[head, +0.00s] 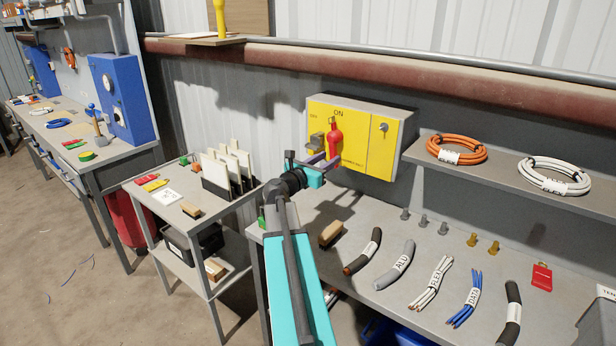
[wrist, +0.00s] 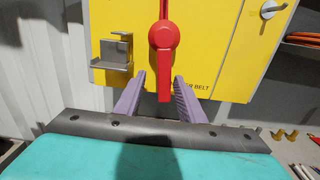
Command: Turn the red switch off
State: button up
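The red switch (head: 336,138) is on a yellow panel (head: 352,160) of a grey wall box. Its narrow upper end points up toward the "ON" label; "OFF" is printed at the panel's upper left. In the wrist view, the red switch (wrist: 164,40) stands upright near the middle, with its lower part hanging down between the fingers. My gripper (head: 332,162) is just below and in front of the switch. In the wrist view, my gripper (wrist: 160,77) is open, with one purple finger either side of the switch's lower end, and visible gaps on both sides.
A grey bracket (wrist: 116,52) sticks out of the panel left of the switch, and a round key lock (wrist: 272,8) is to the right. A shelf (head: 510,178) with orange and white cable coils is right of the box. Cable pieces lie on the bench (head: 385,293) below.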

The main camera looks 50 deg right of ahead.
jog(key=a+b, duration=0.1)
jog(key=a, duration=1.1)
jog(key=shift+w+a+b, duration=0.25)
jog(key=shift+a+b, duration=0.05)
jog(key=shift+a, duration=0.05)
